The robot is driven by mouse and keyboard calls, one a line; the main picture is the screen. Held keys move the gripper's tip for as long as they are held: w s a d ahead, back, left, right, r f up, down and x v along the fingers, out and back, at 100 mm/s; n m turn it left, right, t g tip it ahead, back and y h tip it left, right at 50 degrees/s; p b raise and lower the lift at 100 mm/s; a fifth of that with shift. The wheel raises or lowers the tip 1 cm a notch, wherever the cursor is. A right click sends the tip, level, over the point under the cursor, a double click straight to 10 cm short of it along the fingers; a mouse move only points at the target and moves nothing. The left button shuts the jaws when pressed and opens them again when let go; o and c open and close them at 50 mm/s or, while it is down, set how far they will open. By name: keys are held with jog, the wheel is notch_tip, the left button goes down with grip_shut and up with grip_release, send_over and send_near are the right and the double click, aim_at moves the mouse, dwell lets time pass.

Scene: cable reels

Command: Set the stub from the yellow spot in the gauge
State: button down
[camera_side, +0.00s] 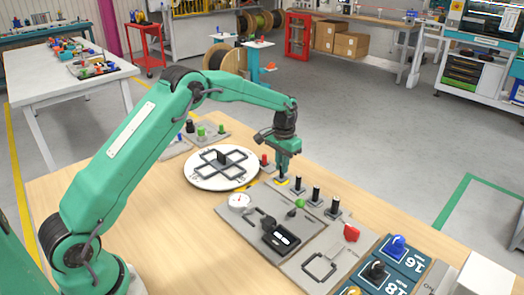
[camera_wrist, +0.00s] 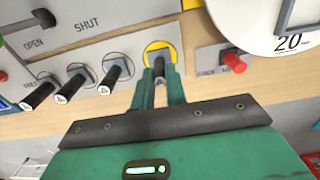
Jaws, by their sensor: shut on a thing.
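My gripper (camera_side: 283,176) points down over the yellow spot (camera_side: 281,182) at the end of a row of stubs. In the wrist view my gripper (camera_wrist: 160,80) is shut on a dark stub (camera_wrist: 159,66), which stands at the yellow spot (camera_wrist: 154,45). Whether its foot is still seated there I cannot tell. Three other black stubs with pale tops (camera_wrist: 120,67) stand in the row beside it. The gauge seems to be the grey plate with a white dial (camera_side: 239,200), a dark holder (camera_side: 267,222) and a black display (camera_side: 281,238). The holder looks empty.
A white turntable (camera_side: 205,180) with black frames lies left of my gripper. A red knob (camera_wrist: 234,62) is close by. A green knob (camera_side: 300,203) and a red one (camera_side: 351,232) stand on the plates in front. Blue numbered tiles (camera_side: 402,252) lie at the lower right.

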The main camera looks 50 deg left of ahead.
aim_at(281, 180)
jog(key=shift+r, duration=3.55)
jog(key=s+d, duration=0.4)
jog(key=s, duration=0.4)
jog(key=s+d+r, duration=0.1)
jog(key=s+d, duration=0.3)
jog(key=s, duration=0.5)
jog(key=shift+s, duration=0.2)
jog(key=shift+f, duration=2.25)
jog(key=shift+f, duration=0.25)
